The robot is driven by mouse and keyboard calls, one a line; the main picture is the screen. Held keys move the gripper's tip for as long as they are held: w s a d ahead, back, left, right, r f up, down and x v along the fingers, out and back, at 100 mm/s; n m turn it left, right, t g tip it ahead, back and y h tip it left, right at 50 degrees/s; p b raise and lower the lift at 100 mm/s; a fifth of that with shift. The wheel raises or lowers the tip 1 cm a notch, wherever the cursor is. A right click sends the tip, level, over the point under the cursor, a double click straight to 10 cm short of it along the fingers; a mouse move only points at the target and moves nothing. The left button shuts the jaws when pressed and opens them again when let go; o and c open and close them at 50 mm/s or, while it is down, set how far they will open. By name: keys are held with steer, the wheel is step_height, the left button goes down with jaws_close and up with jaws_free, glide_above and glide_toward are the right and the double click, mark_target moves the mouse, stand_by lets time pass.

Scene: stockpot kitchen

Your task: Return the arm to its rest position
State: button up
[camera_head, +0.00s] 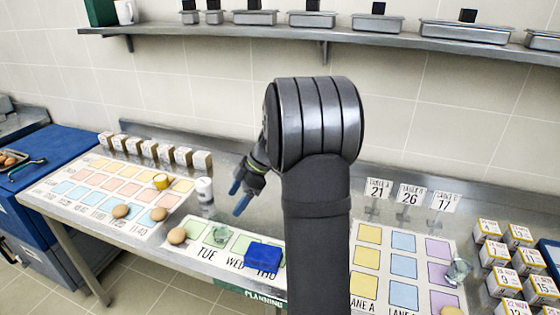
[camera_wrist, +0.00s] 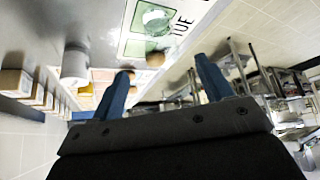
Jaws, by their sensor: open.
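My gripper (camera_head: 239,196) hangs above the metal counter, left of my arm's dark column in the head view. Its two blue fingers are spread apart, and nothing shows between them. In the wrist view the gripper (camera_wrist: 162,72) also has its fingers wide apart and empty. A white cup-like cylinder (camera_head: 204,190) stands on the counter just left of the fingers. The weekday board (camera_head: 217,235) lies below the gripper in the picture, with a blue block (camera_head: 263,257), a clear glass-like object (camera_head: 221,232) and a brown ball (camera_head: 177,236) on it.
A coloured grid board (camera_head: 90,180) with brown balls and a yellow cup (camera_head: 161,181) lies at left. A lane board (camera_head: 385,235) and numbered boxes (camera_head: 495,255) are at right. A wall shelf (camera_head: 330,36) with metal pans runs behind.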

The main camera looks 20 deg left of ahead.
mark_target(218, 218)
steer(key=x, duration=1.2)
steer(key=shift+f, duration=0.15)
step_height(218, 218, up, 3)
steer(key=shift+d+f, duration=0.1)
steer(key=shift+r, duration=0.6)
steer(key=shift+f, duration=0.15)
